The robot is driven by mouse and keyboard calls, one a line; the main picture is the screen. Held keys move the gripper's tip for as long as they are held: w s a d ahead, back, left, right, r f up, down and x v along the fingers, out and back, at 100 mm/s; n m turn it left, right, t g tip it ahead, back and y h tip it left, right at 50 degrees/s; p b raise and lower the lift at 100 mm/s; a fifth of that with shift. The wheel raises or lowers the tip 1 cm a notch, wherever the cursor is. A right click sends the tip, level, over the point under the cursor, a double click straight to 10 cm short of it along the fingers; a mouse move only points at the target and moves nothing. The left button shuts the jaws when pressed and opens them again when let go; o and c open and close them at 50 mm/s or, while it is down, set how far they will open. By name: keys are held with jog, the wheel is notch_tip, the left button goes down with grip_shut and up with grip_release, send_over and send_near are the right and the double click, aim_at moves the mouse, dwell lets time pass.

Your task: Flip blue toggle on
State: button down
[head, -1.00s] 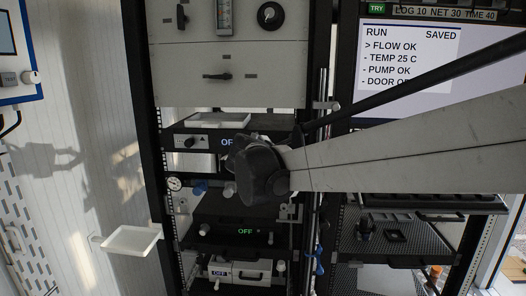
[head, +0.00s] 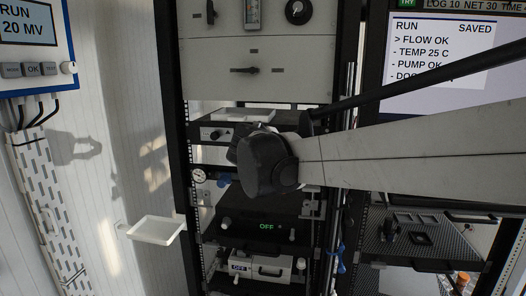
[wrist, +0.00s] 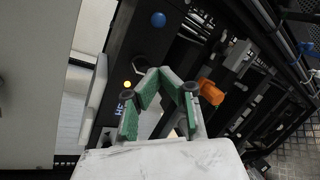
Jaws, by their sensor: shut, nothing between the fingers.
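A round blue knob-like part (wrist: 158,19) sits on a dark panel at the top of the wrist view; I cannot tell whether it is the blue toggle. In the head view, a small blue part (head: 223,180) shows beside the gauge, left of my arm. My gripper (wrist: 158,73) has green-padded fingers that meet at the tips, with nothing between them. It is below the blue knob in the wrist view and apart from it in the picture. In the head view, my dark wrist hides the gripper and part of the rack behind it.
The black rack holds a unit with a green OFF display (head: 266,226) and a lower white unit (head: 262,268). A white tray (head: 155,230) juts out at left. A screen (head: 440,55) stands at right. An orange block (wrist: 210,92) lies right of the fingers.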

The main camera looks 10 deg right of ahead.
jog(key=s+a+r, duration=0.3)
jog(key=s+r, duration=0.1)
jog(key=shift+s+b, duration=0.25)
jog(key=shift+b, duration=0.2)
jog(key=s+d+f+m+g+y+b, duration=0.4)
jog(key=s+f+m, duration=0.6)
jog(key=s+f, duration=0.65)
jog(key=s+d+f+m+g+y+b, duration=0.15)
jog(key=s+f+m+y+b, duration=0.4)
jog(key=s+f+m, duration=1.05)
jog(key=r+n+p, duration=0.1)
jog(key=n+p, duration=0.1)
jog(key=w+r+n+h+p, duration=0.1)
jog(key=n+p, duration=0.1)
jog(key=w+r+n+h+p, duration=0.1)
jog(key=r+n+p, duration=0.1)
jog(key=p, duration=0.1)
jog(key=shift+w+d, duration=0.1)
jog(key=shift+d, duration=0.25)
jog(key=shift+f, duration=0.1)
